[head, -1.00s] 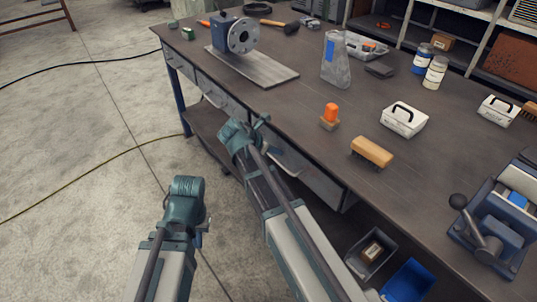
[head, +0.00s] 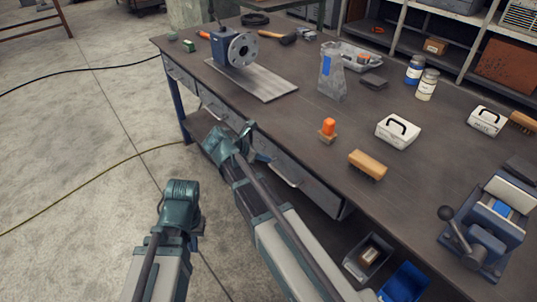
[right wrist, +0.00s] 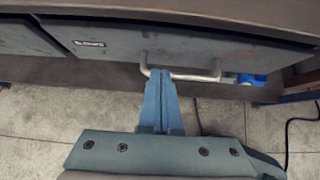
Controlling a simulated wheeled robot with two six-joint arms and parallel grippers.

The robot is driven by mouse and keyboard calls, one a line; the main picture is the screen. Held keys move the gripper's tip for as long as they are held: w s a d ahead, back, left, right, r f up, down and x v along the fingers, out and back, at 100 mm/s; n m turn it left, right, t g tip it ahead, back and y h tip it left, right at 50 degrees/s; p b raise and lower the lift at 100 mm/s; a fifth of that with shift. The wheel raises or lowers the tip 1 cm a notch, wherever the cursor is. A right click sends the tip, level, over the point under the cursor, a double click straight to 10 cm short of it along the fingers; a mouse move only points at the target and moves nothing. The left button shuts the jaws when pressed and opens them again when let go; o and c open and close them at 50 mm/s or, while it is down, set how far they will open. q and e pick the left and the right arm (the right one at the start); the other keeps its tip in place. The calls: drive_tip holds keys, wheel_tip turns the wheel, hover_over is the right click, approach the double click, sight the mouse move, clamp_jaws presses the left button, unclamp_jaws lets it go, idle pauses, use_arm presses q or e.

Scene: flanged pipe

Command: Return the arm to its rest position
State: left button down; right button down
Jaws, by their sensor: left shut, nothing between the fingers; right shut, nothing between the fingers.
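My right gripper (head: 247,130) is beside the workbench's front edge, over the floor side. In the right wrist view its two blue fingers (right wrist: 161,103) are together with nothing between them. They point toward a drawer handle (right wrist: 205,76) on the bench front; I cannot tell whether they touch it. My left gripper (head: 198,222) hangs low over the floor at the left, mostly hidden behind its own wrist. It is shut and empty. The flanged pipe (head: 241,50) stands on a grey plate (head: 262,83) at the bench's far left, away from both grippers.
The workbench (head: 290,120) has drawers under its front edge. Bins (head: 368,258) sit below. The floor at the left (head: 70,200) is clear except for cables.

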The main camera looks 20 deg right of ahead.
use_arm(q)
drive_tip(key=shift+s+a+r, duration=0.1)
drive_tip(key=shift+a+r, duration=0.25)
drive_tip(key=shift+r, duration=0.3)
use_arm(e)
drive_tip(key=shift+v, duration=1)
drive_tip(key=shift+a+f, duration=0.1)
